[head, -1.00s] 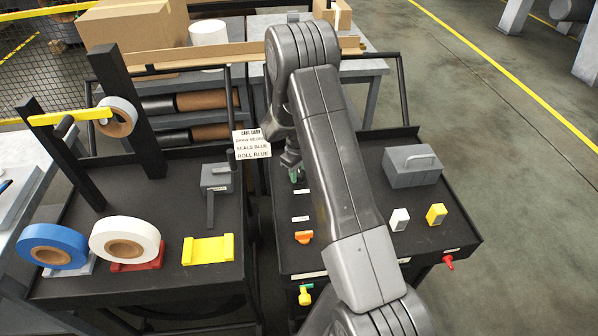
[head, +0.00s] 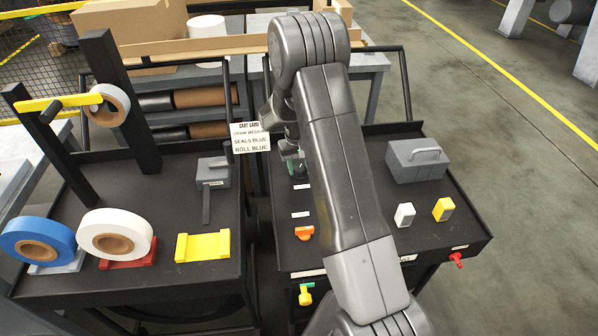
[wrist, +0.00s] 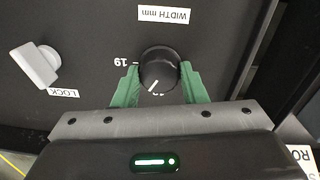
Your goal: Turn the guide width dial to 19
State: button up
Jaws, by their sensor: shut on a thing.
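The guide width dial (wrist: 158,67) is a round black knob under an upside-down "WIDTH mm" label (wrist: 164,14) in the wrist view. Its white pointer line slants to the lower left in the picture, near a partly hidden number below. The "19" mark (wrist: 122,61) is at the dial's left, apart from the pointer. My gripper (wrist: 160,84) has its green fingers on both sides of the dial and is shut on it. In the head view my gripper (head: 294,166) is low over the right cart, partly hidden by my arm, and the dial cannot be made out.
A grey lock lever (wrist: 37,65) stands left of the dial in the wrist view. The right cart (head: 440,225) carries a grey box (head: 416,163), a white block (head: 404,214), a yellow block (head: 443,209) and an orange piece (head: 304,233). A card (head: 250,137) hangs close to my gripper.

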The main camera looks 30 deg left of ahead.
aim_at(298, 167)
jog(key=m+b, duration=0.3)
jog(key=m, duration=0.3)
jog(key=shift+f+m, duration=0.15)
jog(key=shift+m, duration=0.15)
jog(key=m+b, duration=0.1)
jog(key=m, duration=0.4)
jog(key=shift+g+b, duration=0.3)
jog(key=shift+b, duration=0.05)
jog(key=shift+m, duration=0.3)
jog(key=o, duration=1)
jog(key=shift+c, duration=0.2)
jog(key=shift+r, duration=0.25)
notch_tip(298, 167, up, 14)
jog(key=shift+a+f, duration=0.2)
jog(key=shift+a, duration=0.1)
jog(key=shift+w+f, duration=0.1)
